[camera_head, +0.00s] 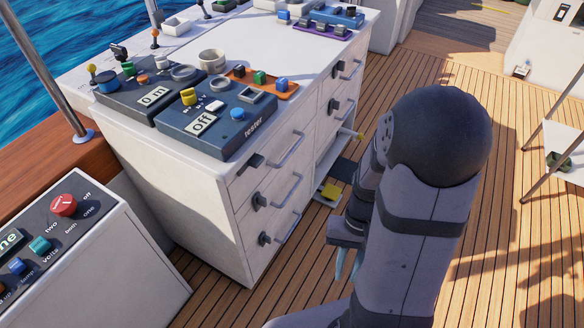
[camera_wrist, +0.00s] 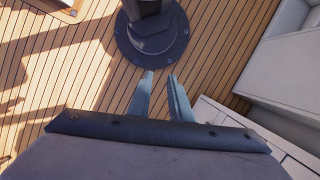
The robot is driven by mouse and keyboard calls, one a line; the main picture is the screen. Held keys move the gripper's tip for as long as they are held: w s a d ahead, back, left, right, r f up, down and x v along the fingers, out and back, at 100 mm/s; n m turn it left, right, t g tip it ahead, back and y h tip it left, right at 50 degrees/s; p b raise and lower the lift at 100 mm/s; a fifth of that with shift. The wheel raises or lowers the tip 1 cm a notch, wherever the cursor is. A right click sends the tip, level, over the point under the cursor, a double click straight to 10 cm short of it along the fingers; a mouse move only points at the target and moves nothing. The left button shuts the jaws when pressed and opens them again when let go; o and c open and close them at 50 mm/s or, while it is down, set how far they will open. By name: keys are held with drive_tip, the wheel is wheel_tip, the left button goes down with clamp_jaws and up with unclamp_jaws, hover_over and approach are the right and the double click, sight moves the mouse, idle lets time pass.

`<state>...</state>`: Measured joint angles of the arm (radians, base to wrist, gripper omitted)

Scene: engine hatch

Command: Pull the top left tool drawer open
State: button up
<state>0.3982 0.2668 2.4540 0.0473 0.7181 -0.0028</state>
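The white tool cabinet (camera_head: 160,165) stands at the centre of the head view, its drawer front facing right. The top left drawer (camera_head: 270,167) is the upper one in the nearer column. It looks flush with the front, with a grey bar handle (camera_head: 287,150) and a dark latch or knob (camera_head: 251,162) at its left. My gripper (camera_head: 348,268) hangs below and to the right of that handle, well apart from it. In the wrist view my gripper (camera_wrist: 160,76) points down at the deck, its two blue-grey fingers apart with nothing between them.
Two lower drawers with similar handles (camera_head: 288,190) sit below. A tester box (camera_head: 216,118) and other gear cover the top. A control console (camera_head: 100,250) stands at lower left. Wooden deck (camera_head: 500,250) lies right.

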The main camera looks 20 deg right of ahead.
drive_tip(key=w+f+m+t+y+b, duration=0.1)
drive_tip(key=w+f+m+y+b, duration=0.35)
drive_tip(key=f, duration=0.85)
drive_tip(key=t+y+b, duration=0.4)
drive_tip(key=t+y, duration=0.1)
drive_tip(key=t, duration=0.8)
approach(292, 149)
drive_tip(key=w+a+f, duration=0.1)
drive_tip(key=w+a, duration=0.1)
drive_tip(key=shift+s+f+n, duration=0.1)
drive_tip(key=shift+s+n, duration=0.1)
drive_tip(key=shift+n, duration=0.05)
drive_tip(key=shift+x, duration=3.65)
